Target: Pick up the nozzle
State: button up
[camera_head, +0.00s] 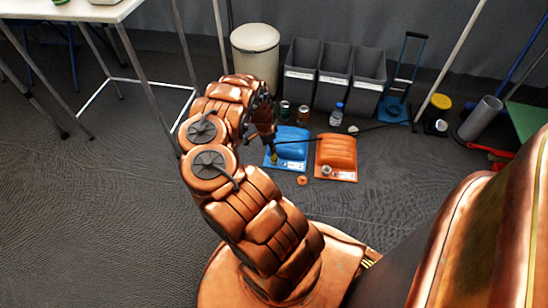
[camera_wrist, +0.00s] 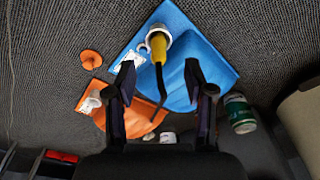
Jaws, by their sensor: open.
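The likely nozzle is a yellow piece with a thin, bent black tube (camera_wrist: 159,68). In the wrist view its yellow end stands by a white ring (camera_wrist: 160,33) at the blue tank (camera_wrist: 205,55). The tube reaches down into the space between my fingers. My gripper (camera_wrist: 160,82) is open, with one finger on each side of the tube and no visible contact. In the head view my gripper (camera_head: 268,135) hangs over the left edge of the blue tank (camera_head: 293,146). My arm partly hides the nozzle there.
An orange tank (camera_head: 337,153) lies right of the blue one, with a small orange disc (camera_head: 302,180) on the floor before them. Cans, a blue-capped bottle (camera_head: 337,114), grey bins (camera_head: 333,78) and a beige bin (camera_head: 255,55) stand behind.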

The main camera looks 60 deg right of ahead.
aim_at(274, 157)
jog(key=shift+s+d+f, duration=0.45)
jog(key=shift+s+d, duration=0.15)
jog(key=shift+s, duration=0.05)
jog(key=shift+d+f+b, duration=0.15)
jog(key=shift+f+b, duration=0.65)
jog(key=shift+f, duration=0.4)
jog(key=shift+d+f+b, duration=0.2)
jog(key=shift+f+b, duration=0.65)
jog(key=shift+f, duration=0.4)
jog(key=shift+d+f+b, duration=0.15)
jog(key=shift+f+b, duration=0.65)
jog(key=shift+f, duration=0.4)
jog(key=shift+r, duration=0.1)
grip_shut()
